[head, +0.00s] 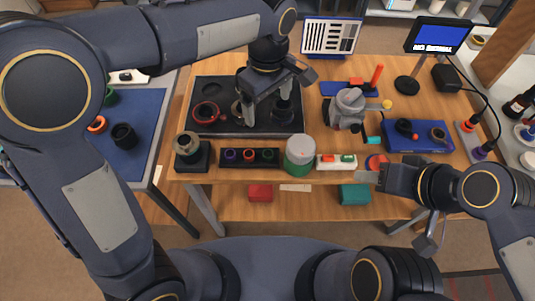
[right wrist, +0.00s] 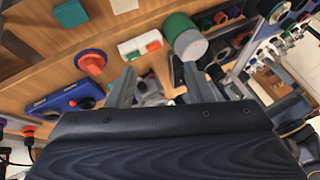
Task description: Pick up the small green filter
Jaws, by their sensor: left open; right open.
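Several small pieces in view are green, and I cannot tell for sure which is the small green filter. A small green ring (head: 268,155) sits at the right end of a dark holder (head: 240,164) near the table's front edge. A small green piece (head: 348,158) sits beside an orange one in a white holder (head: 323,166); it also shows in the right wrist view (right wrist: 153,46). My right gripper (head: 372,182) is open and empty at the front edge, right of the white holder. My left gripper (head: 263,112) is open above the dark tray (head: 215,131), away from both holders.
A tall white-and-green cylinder (head: 300,156) stands between the two holders. A grey device (head: 347,107) stands behind the white holder.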

